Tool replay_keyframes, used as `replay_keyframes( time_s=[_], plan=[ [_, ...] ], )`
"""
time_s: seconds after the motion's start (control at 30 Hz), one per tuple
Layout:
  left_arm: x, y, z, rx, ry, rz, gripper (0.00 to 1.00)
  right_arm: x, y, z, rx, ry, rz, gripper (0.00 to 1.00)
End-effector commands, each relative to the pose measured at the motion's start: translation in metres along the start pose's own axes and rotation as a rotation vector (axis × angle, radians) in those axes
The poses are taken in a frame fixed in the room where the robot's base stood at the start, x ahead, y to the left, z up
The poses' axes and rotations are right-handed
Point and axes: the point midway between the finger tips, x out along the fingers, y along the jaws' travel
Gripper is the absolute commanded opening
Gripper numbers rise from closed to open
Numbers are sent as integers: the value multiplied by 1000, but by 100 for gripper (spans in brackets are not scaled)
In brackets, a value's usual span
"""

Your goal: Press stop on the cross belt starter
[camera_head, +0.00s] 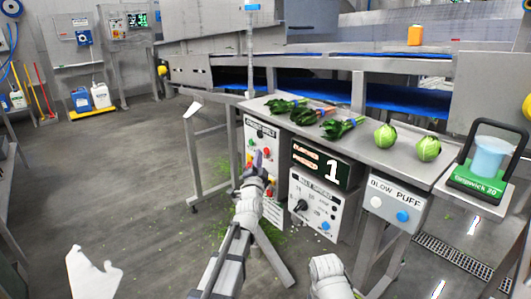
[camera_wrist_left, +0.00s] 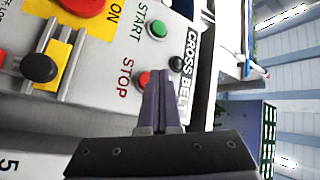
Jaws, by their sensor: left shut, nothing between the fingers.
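The cross belt starter panel (camera_head: 251,128) is a pale box below the bench's left end. In the left wrist view it appears turned sideways, with a red button (camera_wrist_left: 143,79) beside the word STOP and a green button (camera_wrist_left: 158,30) beside START. A small black button (camera_wrist_left: 177,64) sits near the CROSS BELT label. My left gripper (camera_head: 258,158) is in front of this panel. In the left wrist view its dark fingers (camera_wrist_left: 161,76) are together and empty, their tips overlapping the red button's edge. I cannot tell whether they touch it.
A large red button (camera_wrist_left: 84,5) on yellow and a black knob (camera_wrist_left: 40,68) are on the same panel. Right of it are the belt speeds box (camera_head: 318,209) and blow puff box (camera_head: 397,199). Greens (camera_head: 385,136) lie on the bench above. Open floor lies left.

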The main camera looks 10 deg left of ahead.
Motion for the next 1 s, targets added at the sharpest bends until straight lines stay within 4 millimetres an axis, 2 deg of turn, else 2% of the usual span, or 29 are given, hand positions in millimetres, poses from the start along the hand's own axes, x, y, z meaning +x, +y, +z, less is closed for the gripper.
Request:
replay_keyframes(
  time_s=[0.6,1.0],
  plan=[
    [-33,-24,24,1,0,-1,0,0,0,0,0,0,0,50],
    [-35,-25,25,0,0,0,0,0,0,0,0,0,0,50]
  ],
)
